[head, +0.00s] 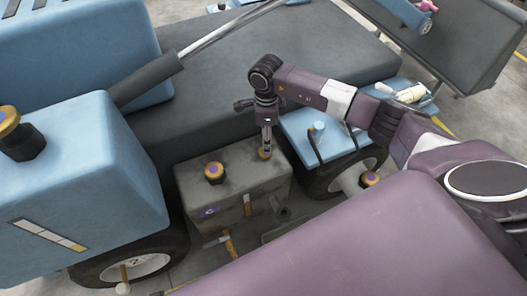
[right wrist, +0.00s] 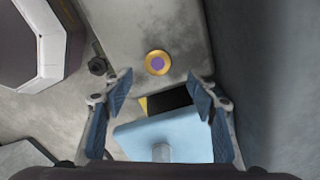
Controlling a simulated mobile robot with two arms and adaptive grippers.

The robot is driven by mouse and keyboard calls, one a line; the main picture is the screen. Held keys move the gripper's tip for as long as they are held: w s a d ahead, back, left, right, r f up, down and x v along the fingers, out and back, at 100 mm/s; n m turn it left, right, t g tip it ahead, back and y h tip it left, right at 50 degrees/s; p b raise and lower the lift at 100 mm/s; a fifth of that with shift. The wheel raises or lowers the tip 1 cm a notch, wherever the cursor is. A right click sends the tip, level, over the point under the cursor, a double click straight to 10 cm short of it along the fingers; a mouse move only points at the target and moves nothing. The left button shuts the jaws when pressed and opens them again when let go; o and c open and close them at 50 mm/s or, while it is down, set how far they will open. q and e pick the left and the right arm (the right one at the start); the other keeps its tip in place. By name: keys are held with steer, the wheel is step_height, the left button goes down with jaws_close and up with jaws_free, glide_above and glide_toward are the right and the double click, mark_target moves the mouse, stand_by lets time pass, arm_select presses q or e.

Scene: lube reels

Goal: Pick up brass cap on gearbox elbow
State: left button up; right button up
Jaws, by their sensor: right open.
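A grey gearbox-like box (head: 235,190) stands low in the middle of the head view. One brass cap (head: 214,173) with a purple centre sits on its top. A second brass cap (head: 265,156) sits near its far right corner, partly covered by my right gripper (head: 267,143). The gripper points down just above it. In the right wrist view a brass cap (right wrist: 158,62) with a purple centre lies on a grey surface, ahead of the open, empty fingers (right wrist: 163,82). I cannot tell if any cap is touched. My left gripper is not in view.
A blue box (head: 318,135) with a black wheel stands right of the gearbox; a blue surface (right wrist: 165,138) shows below the fingers. A large blue machine body (head: 75,185) with a brass-capped post (head: 15,130) stands left.

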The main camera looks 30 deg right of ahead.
steer(key=f, duration=0.5)
steer(key=shift+s+a+b, duration=0.15)
steer(key=shift+a+b, duration=0.15)
steer(key=shift+f, duration=0.4)
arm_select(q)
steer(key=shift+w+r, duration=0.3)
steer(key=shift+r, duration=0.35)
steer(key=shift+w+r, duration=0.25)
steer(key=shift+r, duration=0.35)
